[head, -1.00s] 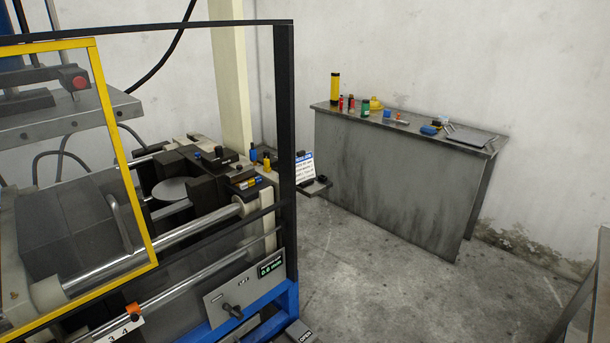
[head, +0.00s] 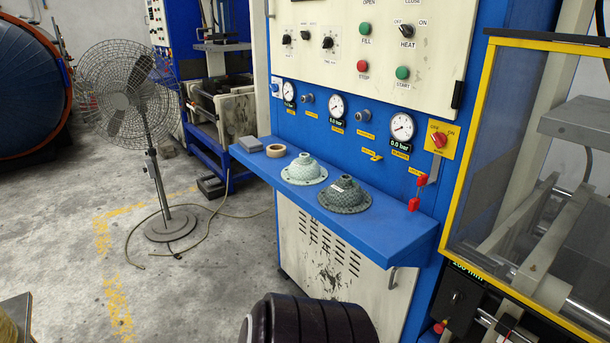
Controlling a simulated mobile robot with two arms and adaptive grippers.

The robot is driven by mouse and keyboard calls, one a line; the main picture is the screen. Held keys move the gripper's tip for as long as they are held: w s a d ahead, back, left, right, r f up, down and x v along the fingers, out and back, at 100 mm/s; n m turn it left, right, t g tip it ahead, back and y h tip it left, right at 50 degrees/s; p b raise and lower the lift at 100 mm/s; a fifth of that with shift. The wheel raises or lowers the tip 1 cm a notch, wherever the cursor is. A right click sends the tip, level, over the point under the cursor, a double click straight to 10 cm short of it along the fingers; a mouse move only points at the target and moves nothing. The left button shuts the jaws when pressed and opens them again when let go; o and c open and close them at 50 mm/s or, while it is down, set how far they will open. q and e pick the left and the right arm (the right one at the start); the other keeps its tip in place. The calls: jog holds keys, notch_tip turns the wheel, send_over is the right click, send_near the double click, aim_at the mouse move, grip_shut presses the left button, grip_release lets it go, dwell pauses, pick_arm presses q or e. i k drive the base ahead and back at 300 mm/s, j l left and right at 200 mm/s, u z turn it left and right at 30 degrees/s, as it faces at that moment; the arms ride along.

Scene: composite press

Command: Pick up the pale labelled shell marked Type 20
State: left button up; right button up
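A pale grey-green shell (head: 304,172), flanged with a domed neck, sits on the blue shelf (head: 405,242) of the press cabinet in the head view. I cannot read any marking on it. A darker grey-green shell (head: 343,197) of similar shape sits close to its right, nearer to me. It bears a small white label, too small to read. Both rest flange down. Neither of my grippers can be made out in the head view.
A tape roll (head: 276,150) and a grey block (head: 250,144) lie left of the shells. A dark rounded part rises at the bottom, in front of the cabinet. A fan (head: 150,165) stands left, with a cable on the floor. A yellow-framed guard (head: 465,140) stands right.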

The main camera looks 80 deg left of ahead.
aim_at(304, 170)
jog(key=u, duration=1.95)
